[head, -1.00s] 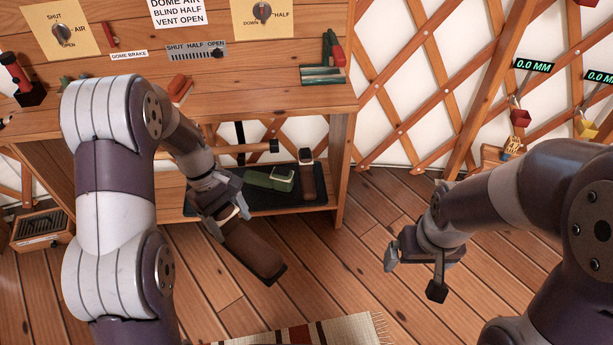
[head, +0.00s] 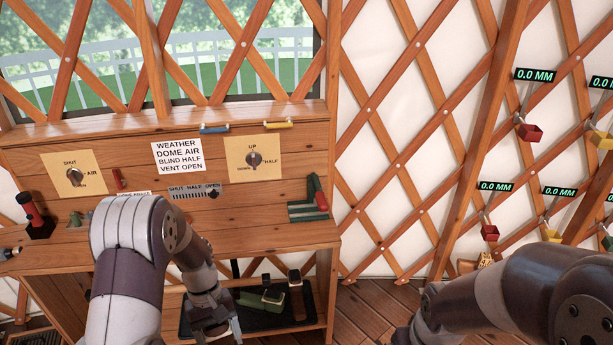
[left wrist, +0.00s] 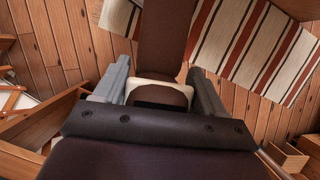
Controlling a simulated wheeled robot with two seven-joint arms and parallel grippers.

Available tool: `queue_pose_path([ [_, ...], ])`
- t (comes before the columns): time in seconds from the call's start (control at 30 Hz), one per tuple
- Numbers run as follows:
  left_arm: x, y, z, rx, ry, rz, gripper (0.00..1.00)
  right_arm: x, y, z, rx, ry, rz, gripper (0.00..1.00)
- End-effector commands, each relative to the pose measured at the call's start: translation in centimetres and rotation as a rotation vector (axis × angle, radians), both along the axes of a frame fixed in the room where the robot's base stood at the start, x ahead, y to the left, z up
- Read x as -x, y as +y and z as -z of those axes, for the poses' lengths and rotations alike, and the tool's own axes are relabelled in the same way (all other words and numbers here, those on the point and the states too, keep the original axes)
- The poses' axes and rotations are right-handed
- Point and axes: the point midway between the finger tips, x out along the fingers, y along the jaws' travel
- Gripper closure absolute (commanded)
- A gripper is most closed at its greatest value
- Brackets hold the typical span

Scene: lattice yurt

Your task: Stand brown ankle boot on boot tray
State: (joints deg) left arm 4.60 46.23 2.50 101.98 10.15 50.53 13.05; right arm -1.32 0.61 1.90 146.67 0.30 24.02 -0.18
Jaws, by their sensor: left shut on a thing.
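My left gripper (head: 222,330) is low in the head view, in front of the bench's lower shelf. In the left wrist view its fingers (left wrist: 158,90) are shut on the brown ankle boot (left wrist: 167,45). The boot's pale-lined opening lies between the fingers, and its brown length runs away from them over the floor. The black boot tray (head: 250,322) lies on the lower shelf, partly hidden by my left arm. A brown boot (head: 297,298) and green footwear (head: 272,298) stand on it. My right gripper's fingers are below the head view.
The wooden bench top (head: 250,238) overhangs the tray. A bench leg (head: 328,290) stands just right of it. A striped rug (left wrist: 240,45) lies on the floor in the left wrist view. Gauges with hanging weights (head: 530,130) are on the lattice at right.

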Motion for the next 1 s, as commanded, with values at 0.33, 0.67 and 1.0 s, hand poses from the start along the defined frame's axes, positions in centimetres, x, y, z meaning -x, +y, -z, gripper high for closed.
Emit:
queue_pose_path([
  [0.33, 0.0, -0.1, 0.1, -0.003, -0.002, 0.861, 0.80, 0.0, 0.0, 0.1, 0.000, 0.001, 0.000, 0.04],
  [0.67, -0.1, 0.0, 0.0, 0.000, 0.004, 0.951, 0.80, 0.0, 0.0, 0.1, 0.000, 0.001, 0.000, 0.04],
  [1.0, 0.1, 3.2, -2.1, 0.000, 0.004, 0.857, 0.80, 0.0, 0.0, -1.4, 0.000, 0.001, 0.000, 0.04],
])
